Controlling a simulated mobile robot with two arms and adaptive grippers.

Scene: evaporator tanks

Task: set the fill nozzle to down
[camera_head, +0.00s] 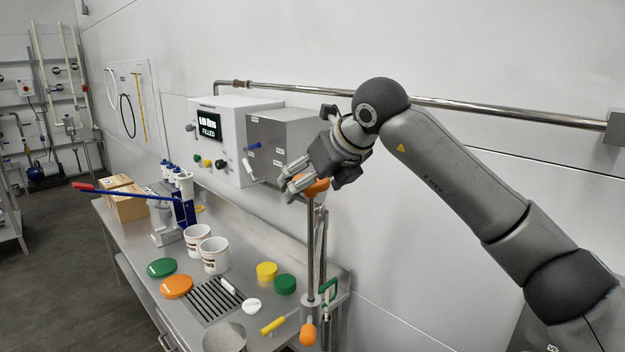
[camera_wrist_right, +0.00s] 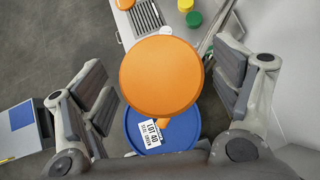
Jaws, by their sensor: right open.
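A vertical steel post (camera_head: 310,245) stands at the near right end of the bench. It has an orange knob (camera_head: 318,187) on top and a lower orange grip (camera_head: 308,333). I cannot tell for sure which part is the fill nozzle. My right gripper (camera_head: 293,181) is at the top knob and partly hides it. In the right wrist view the round orange knob (camera_wrist_right: 161,75) lies between the spread fingers, with gaps on both sides. The right gripper is open and holds nothing. My left gripper is not in view.
A white filler box with a display (camera_head: 209,128) reading FILLED stands beside a grey box with blue and white levers. White tubs, coloured lids and a yellow-handled tool (camera_head: 273,325) lie on the steel bench. A labelled blue round object (camera_wrist_right: 185,138) shows below the knob.

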